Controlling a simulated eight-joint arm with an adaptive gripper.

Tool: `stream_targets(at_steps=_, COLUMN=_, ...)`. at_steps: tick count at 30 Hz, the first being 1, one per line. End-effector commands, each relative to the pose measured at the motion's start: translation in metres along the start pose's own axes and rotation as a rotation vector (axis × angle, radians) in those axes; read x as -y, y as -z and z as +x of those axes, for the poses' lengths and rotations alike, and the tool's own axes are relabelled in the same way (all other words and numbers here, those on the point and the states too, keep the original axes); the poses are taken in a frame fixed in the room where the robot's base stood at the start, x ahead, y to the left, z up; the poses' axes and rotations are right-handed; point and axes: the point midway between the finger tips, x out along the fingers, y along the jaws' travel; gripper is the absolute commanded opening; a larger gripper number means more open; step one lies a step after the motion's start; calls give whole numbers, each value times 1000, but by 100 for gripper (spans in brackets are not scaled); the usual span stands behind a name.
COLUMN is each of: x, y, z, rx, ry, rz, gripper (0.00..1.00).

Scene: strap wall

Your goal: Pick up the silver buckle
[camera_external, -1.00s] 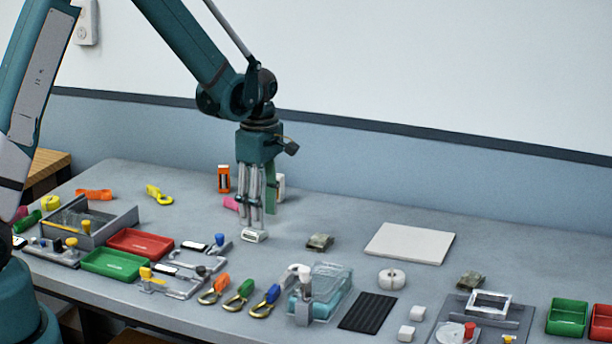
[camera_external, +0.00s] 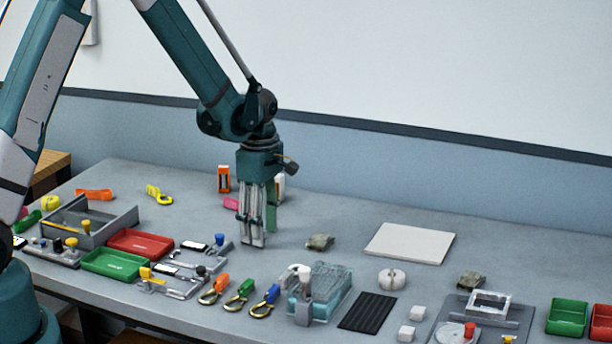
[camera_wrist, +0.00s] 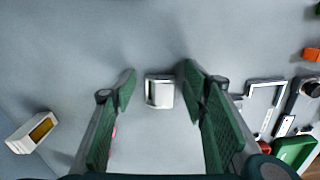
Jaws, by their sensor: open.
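The silver buckle (camera_wrist: 160,92) is a small boxy, pale metallic piece lying on the grey table in the wrist view. It sits between the two green-padded fingers of my gripper (camera_wrist: 157,74), closer to the right finger; whether it touches that finger cannot be told. The fingers are apart and hold nothing. In the external view my gripper (camera_external: 253,243) points straight down with its fingertips at or close to the table surface. The buckle is largely hidden behind the fingers there.
An olive-grey piece (camera_external: 320,242) lies to the right of my gripper. A white board (camera_external: 409,243) lies farther right. Carabiners, including a green one (camera_external: 239,294), and a red tray (camera_external: 140,242) are in front and left. An orange block (camera_external: 224,179) stands behind.

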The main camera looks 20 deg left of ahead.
Motion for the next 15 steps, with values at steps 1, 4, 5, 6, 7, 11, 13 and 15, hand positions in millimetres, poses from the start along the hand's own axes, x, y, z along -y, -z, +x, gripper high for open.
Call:
stream_targets(at_steps=1, x=0, y=0, z=0, rx=0, ry=0, rz=0, gripper=44)
stream_targets(at_steps=4, x=0, y=0, z=0, rx=0, ry=0, rz=0, gripper=41)
stream_targets(at_steps=5, x=0, y=0, z=0, rx=0, ry=0, rz=0, gripper=37)
stream_targets(at_steps=6, x=0, y=0, z=0, rx=0, ry=0, rz=0, gripper=32)
stream_targets(at_steps=7, x=0, y=0, z=0, rx=0, ry=0, rz=0, gripper=28)
stream_targets(at_steps=11, x=0, y=0, z=0, rx=0, ry=0, rz=0, gripper=13)
stream_targets(at_steps=13, x=0, y=0, z=0, rx=0, ry=0, rz=0, gripper=12)
stream_targets(at_steps=15, x=0, y=0, z=0, rx=0, ry=0, rz=0, gripper=12)
